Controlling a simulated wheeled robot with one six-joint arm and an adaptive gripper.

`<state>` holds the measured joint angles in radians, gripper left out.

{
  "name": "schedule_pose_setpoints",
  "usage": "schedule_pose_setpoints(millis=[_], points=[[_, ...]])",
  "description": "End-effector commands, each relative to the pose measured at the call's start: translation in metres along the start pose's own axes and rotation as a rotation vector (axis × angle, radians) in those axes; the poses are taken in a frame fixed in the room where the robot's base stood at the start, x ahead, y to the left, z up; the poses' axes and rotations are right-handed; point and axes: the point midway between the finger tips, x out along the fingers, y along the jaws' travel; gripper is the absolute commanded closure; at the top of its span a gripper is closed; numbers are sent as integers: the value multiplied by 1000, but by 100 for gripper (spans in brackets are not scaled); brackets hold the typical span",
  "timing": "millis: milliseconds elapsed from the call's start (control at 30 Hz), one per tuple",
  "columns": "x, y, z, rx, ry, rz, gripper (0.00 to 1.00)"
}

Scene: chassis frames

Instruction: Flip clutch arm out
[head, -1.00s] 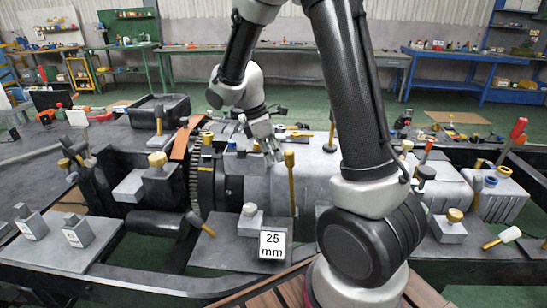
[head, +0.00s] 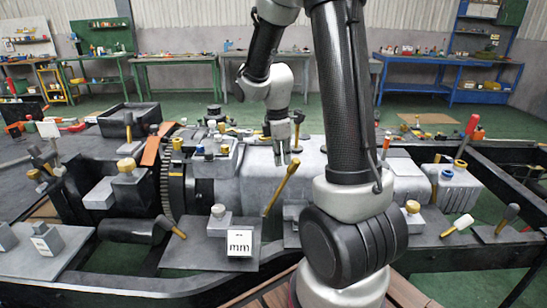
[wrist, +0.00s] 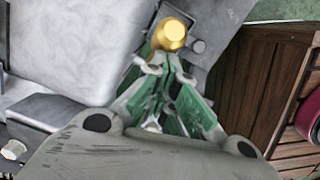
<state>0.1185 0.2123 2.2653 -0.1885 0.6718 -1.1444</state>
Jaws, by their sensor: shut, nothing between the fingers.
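The clutch arm seems to be the yellow lever with a gold knob (head: 281,188) at the front of the grey housing (head: 262,175). It leans with its top to the right in the head view. My gripper (head: 287,158) is at the lever's top end, fingers pointing down. In the wrist view the round gold knob (wrist: 170,34) shows just beyond my gripper's fingertips (wrist: 165,66), which are closed together and hold nothing. I cannot tell whether the fingers touch the knob. The lever's shaft is mostly hidden behind the fingers there.
A block marked mm (head: 240,243) stands on a grey plate left of the lever's base. Another yellow-tipped lever (head: 171,227) leans further left. A toothed ring (head: 169,185) stands left of the housing. The lever's right side is partly bounded by my arm.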

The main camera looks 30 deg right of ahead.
Motion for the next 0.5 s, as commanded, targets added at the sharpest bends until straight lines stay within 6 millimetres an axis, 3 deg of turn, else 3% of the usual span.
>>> schedule_pose_setpoints(millis=[133,500], points=[[4,-5,10,4,-9,-13,100],[7,-7,13,2,-14,-21,100]])
